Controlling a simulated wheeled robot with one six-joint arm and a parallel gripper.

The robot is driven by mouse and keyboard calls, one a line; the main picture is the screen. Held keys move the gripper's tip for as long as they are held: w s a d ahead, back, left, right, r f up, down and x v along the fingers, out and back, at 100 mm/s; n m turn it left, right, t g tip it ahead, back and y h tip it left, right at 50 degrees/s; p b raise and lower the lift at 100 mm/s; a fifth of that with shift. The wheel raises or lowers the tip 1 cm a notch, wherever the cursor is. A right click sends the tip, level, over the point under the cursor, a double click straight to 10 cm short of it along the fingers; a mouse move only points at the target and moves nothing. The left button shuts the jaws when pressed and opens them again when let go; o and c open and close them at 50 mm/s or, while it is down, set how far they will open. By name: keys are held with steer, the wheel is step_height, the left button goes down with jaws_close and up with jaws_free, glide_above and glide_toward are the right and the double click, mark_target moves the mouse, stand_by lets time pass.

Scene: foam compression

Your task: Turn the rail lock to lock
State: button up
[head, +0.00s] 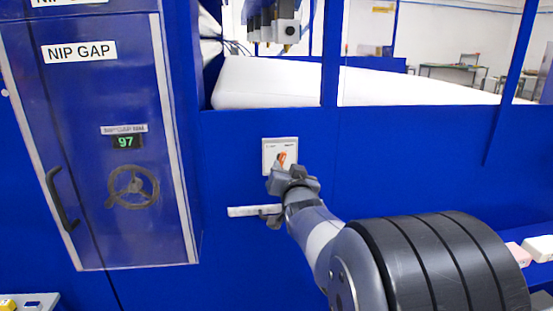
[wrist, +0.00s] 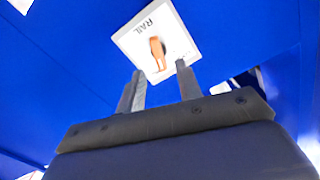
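The rail lock is a white plate (head: 267,146) on the blue machine panel, with an orange handle (head: 281,158) on it. In the wrist view the plate (wrist: 128,41) carries the word RAIL, and the orange handle (wrist: 157,50) stands near its middle. My gripper (wrist: 160,70) is open, its two fingers apart on either side below the handle. No contact between fingers and handle shows. In the head view my gripper (head: 281,178) is just below the plate and hides its lower part. The handle's exact setting is hard to read.
A light bar (head: 243,211) is on the panel below and left of the plate. Left is the NIP GAP cabinet (head: 88,130) with a handwheel (head: 133,187), a display reading 97 and a black door handle (head: 62,198). White foam (head: 270,82) lies behind the panel.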

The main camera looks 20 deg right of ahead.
mark_target(283, 160)
steer(key=shift+p+x, duration=0.7)
steer(key=shift+x, duration=1.9)
steer(key=shift+d, duration=0.1)
steer(key=shift+c, duration=0.4)
jaws_close()
